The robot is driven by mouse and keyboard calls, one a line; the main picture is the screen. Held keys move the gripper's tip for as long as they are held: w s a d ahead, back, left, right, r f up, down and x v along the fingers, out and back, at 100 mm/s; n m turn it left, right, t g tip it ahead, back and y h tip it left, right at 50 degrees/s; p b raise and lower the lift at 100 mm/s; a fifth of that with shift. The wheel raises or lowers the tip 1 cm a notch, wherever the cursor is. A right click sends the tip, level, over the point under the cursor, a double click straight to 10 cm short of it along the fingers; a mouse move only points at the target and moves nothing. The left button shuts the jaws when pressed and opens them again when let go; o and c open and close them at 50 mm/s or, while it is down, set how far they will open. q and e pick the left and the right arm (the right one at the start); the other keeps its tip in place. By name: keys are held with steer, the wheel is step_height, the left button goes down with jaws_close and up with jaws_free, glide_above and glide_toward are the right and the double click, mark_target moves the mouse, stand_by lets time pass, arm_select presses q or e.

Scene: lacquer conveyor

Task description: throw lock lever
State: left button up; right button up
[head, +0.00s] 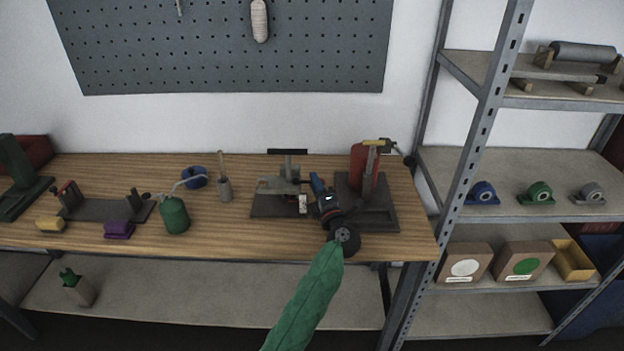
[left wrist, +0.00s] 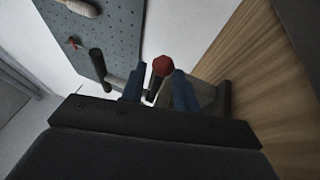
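My left gripper (head: 319,186), on the green-sleeved arm, is over the bench between two grey fixtures. In the left wrist view its two blue fingers (left wrist: 157,86) stand apart, open. A red knob (left wrist: 163,66) on a dark stem shows between the fingertips; whether they touch it I cannot tell. The knob seems to belong to a lever, hidden in the head view. The left fixture (head: 268,208) has a black T-handle (head: 288,151) on top. The right fixture (head: 382,217) carries a red body (head: 362,168) and a yellow-and-black top. My right gripper is not in view.
A green oil can (head: 174,215), a blue ring (head: 194,177), a pot with a stick (head: 224,188), a purple block (head: 118,230) and a yellow block (head: 50,224) stand on the left of the bench. A metal shelf rack (head: 470,130) stands close on the right.

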arm_select(q)
steer(key=shift+w+a+r, duration=0.15)
steer(key=shift+w+a, duration=0.1)
steer(key=shift+w, duration=0.3)
steer(key=shift+x, duration=0.85)
steer(key=c, duration=0.6)
jaws_close()
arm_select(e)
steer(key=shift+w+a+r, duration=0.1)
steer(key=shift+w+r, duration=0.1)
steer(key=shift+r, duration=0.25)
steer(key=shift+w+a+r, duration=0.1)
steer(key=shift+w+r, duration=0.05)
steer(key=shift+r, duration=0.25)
